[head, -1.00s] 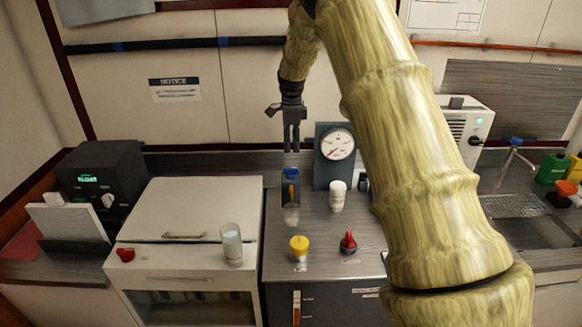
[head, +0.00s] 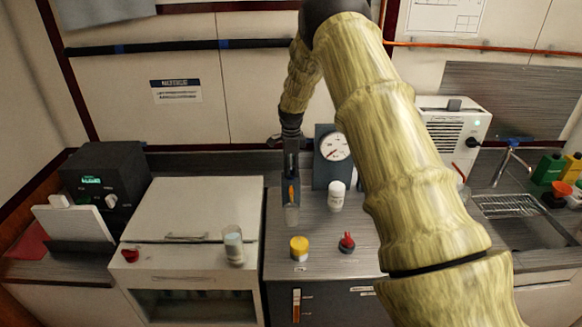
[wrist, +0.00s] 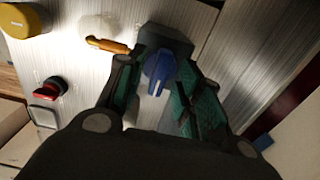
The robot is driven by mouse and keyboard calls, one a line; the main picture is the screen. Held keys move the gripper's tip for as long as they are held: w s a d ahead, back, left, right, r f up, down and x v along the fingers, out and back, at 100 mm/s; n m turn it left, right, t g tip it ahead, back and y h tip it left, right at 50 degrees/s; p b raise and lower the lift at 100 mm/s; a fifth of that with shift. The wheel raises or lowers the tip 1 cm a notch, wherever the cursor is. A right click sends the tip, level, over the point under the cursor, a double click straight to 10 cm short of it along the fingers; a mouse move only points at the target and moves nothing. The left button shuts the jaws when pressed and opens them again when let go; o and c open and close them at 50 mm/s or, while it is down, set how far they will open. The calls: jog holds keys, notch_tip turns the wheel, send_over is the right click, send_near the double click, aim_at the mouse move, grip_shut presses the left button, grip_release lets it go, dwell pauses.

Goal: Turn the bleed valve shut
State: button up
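A blue knob (wrist: 158,72) sits on a dark grey block (wrist: 163,38) in the wrist view; no label on it is readable. An orange lever (wrist: 108,46) sticks out from the block, and it also shows in the head view (head: 291,192). My gripper (wrist: 167,80) points down over the knob with its fingers apart, one on each side. I cannot tell whether either finger touches it. In the head view my gripper (head: 291,165) hides the knob.
A dial gauge (head: 335,147) stands just right of my gripper, with a white bottle (head: 337,196) before it. A yellow knob (head: 299,247) and a red knob (head: 346,243) are nearer the front. A glass (head: 233,247) stands on the white cabinet (head: 205,205) at left.

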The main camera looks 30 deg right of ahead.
jog(key=shift+c, duration=0.2)
grip_shut()
jog(key=n+b, duration=0.1)
jog(key=n, duration=0.3)
jog(key=shift+n, duration=0.4)
jog(key=n+b, duration=0.1)
jog(key=n, duration=0.8)
jog(key=shift+b, duration=0.4)
jog(key=shift+n, duration=2.1)
